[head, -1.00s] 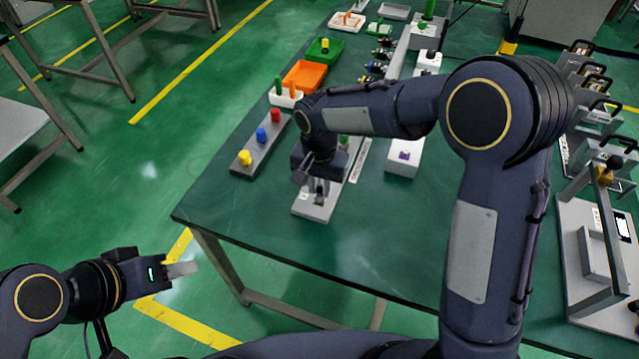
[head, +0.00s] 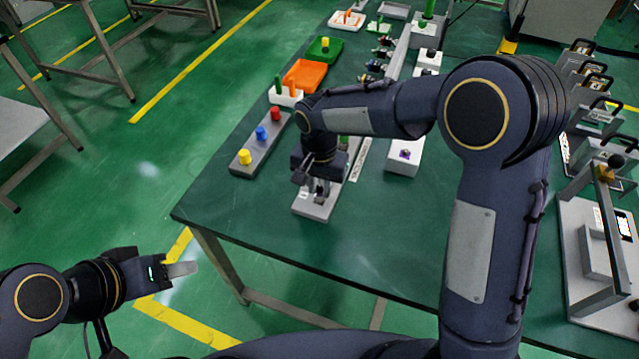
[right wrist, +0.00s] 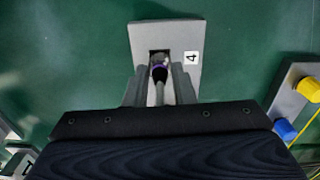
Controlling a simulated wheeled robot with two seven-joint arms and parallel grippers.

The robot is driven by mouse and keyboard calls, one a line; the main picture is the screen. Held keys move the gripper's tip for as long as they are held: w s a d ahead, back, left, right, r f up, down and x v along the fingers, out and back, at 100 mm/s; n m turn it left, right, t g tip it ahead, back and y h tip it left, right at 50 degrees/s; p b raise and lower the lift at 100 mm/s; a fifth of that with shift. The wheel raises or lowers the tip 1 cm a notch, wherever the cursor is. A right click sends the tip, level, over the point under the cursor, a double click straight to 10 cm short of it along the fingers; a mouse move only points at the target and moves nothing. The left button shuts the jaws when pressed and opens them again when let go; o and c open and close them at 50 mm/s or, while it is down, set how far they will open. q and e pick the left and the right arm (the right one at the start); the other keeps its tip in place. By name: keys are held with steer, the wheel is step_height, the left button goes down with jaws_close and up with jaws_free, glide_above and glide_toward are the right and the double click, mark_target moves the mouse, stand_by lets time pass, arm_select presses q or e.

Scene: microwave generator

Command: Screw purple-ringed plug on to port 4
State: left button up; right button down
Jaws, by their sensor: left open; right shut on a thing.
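The purple-ringed plug (right wrist: 160,73) is between the fingers of my right gripper (right wrist: 160,83) in the right wrist view, with a grey cable or body running back from it. My right gripper (head: 319,198) is shut on the plug and points down at the port 4 block (head: 312,208), a grey plate. In the right wrist view the port 4 block (right wrist: 184,35) carries a white "4" label (right wrist: 191,57), and the plug's end is at its dark socket. I cannot tell how deep it sits. My left gripper (head: 182,269) is open and empty, left of the table.
A grey bar with yellow, blue and red knobs (head: 261,133) lies left of the port 4 block. White blocks (head: 405,156) stand to the right. Orange and green trays (head: 305,75) lie farther back. Bare green table (head: 350,245) is in front.

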steer(key=shift+f, duration=0.3)
steer(key=c, duration=1.1)
jaws_free()
steer(key=shift+c, duration=0.2)
steer(key=shift+r, duration=0.15)
step_height(320, 180, up, 7)
steer(key=shift+r, duration=0.3)
